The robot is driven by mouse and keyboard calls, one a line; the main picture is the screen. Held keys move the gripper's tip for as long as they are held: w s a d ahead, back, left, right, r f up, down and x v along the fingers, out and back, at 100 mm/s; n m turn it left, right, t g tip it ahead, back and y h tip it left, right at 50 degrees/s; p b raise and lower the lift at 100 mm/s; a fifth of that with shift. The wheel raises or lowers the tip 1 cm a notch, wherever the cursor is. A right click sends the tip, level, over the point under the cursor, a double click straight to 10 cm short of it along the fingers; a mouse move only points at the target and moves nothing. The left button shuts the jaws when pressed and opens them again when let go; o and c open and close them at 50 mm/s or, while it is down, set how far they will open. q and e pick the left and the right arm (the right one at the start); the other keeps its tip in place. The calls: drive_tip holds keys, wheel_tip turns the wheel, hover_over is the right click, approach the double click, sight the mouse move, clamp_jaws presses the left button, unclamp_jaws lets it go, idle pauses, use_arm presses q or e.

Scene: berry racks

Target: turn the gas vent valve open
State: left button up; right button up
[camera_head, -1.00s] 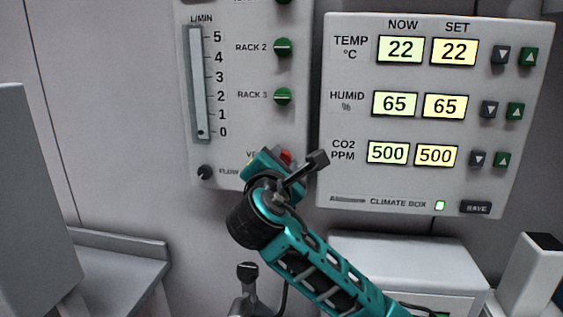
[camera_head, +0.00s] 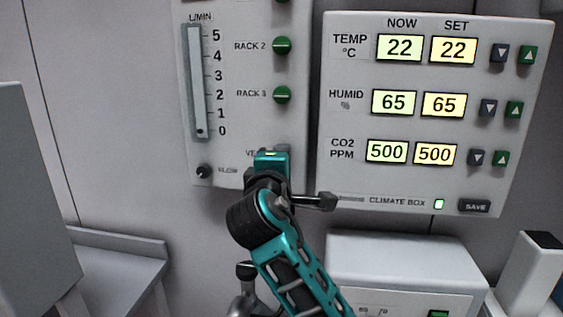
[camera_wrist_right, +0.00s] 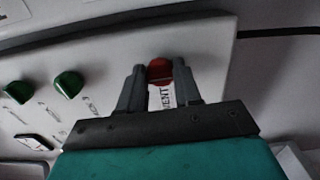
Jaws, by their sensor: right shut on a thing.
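The gas vent valve is a red knob (camera_wrist_right: 160,70) on the grey gas panel (camera_head: 222,120). In the right wrist view it sits between the two dark fingers of my right gripper (camera_wrist_right: 160,84), above a white label reading VENT. The fingers are shut on the knob. In the head view my teal right gripper (camera_head: 270,160) is at the bottom of the gas panel and hides the knob. How far the knob is turned is hard to tell. My left gripper is in neither view.
Green RACK 2 (camera_head: 282,46) and RACK 3 (camera_head: 282,95) knobs sit above the vent on the panel, beside a flow gauge (camera_head: 196,80). A climate box (camera_head: 335,172) with lit displays is close on the right. A white device (camera_head: 405,258) stands below it.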

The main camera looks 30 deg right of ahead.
drive_tip(key=shift+f+m, duration=0.1)
drive_tip(key=shift+m, duration=0.2)
idle(0.4)
drive_tip(key=o, duration=1)
drive_tip(key=shift+o, duration=0.2)
drive_tip(key=b+v, duration=0.1)
drive_tip(key=v, duration=1.2)
